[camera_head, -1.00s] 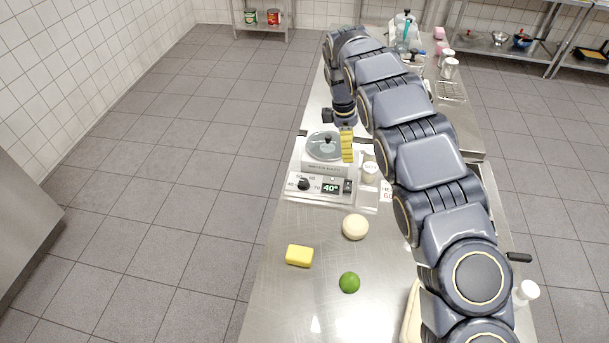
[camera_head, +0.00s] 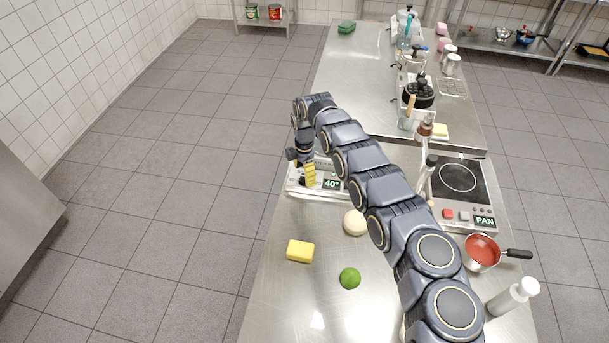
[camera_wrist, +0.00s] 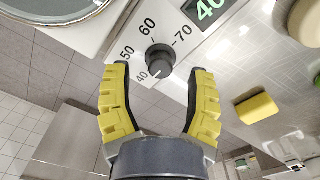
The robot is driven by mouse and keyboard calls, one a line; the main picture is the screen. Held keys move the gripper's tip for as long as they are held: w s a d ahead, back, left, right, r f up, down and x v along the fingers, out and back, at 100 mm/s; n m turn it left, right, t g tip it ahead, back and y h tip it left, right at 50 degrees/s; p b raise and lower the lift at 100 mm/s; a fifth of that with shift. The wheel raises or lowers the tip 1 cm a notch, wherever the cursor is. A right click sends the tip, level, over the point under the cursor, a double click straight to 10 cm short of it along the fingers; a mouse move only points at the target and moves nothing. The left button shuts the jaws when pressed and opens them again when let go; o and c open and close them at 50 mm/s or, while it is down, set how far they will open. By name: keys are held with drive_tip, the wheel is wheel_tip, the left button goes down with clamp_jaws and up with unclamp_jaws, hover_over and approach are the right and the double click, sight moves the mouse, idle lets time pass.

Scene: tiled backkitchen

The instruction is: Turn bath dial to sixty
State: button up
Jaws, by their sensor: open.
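The bath dial (camera_wrist: 160,59) is a small dark round knob on the bath's pale front panel (camera_wrist: 205,45), with 40, 50, 60 and 70 printed around it. The bath's display (camera_head: 332,184) reads 40°. In the wrist view my gripper (camera_wrist: 161,73) is open, its yellow-padded fingers on either side of the dial, with gaps visible at both sides. In the head view my gripper (camera_head: 309,174) is down at the panel and hides the dial. The bath's lidded bowl shows partly at the wrist view's upper left (camera_wrist: 62,28).
A yellow block (camera_head: 300,251), a lime (camera_head: 350,278) and a pale round ball (camera_head: 354,222) lie on the counter in front. A hob (camera_head: 460,185) and a pan of red sauce (camera_head: 482,250) are to the right. The floor left of the counter is clear.

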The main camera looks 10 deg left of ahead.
drive_tip(key=shift+f, duration=0.85)
clamp_jaws()
drive_tip(key=shift+m, duration=0.4)
drive_tip(key=m, duration=0.4)
drive_tip(key=shift+m, duration=0.4)
drive_tip(key=m, duration=1.1)
drive_tip(key=shift+m, duration=0.3)
drive_tip(key=m, duration=0.6)
drive_tip(key=shift+m, duration=0.3)
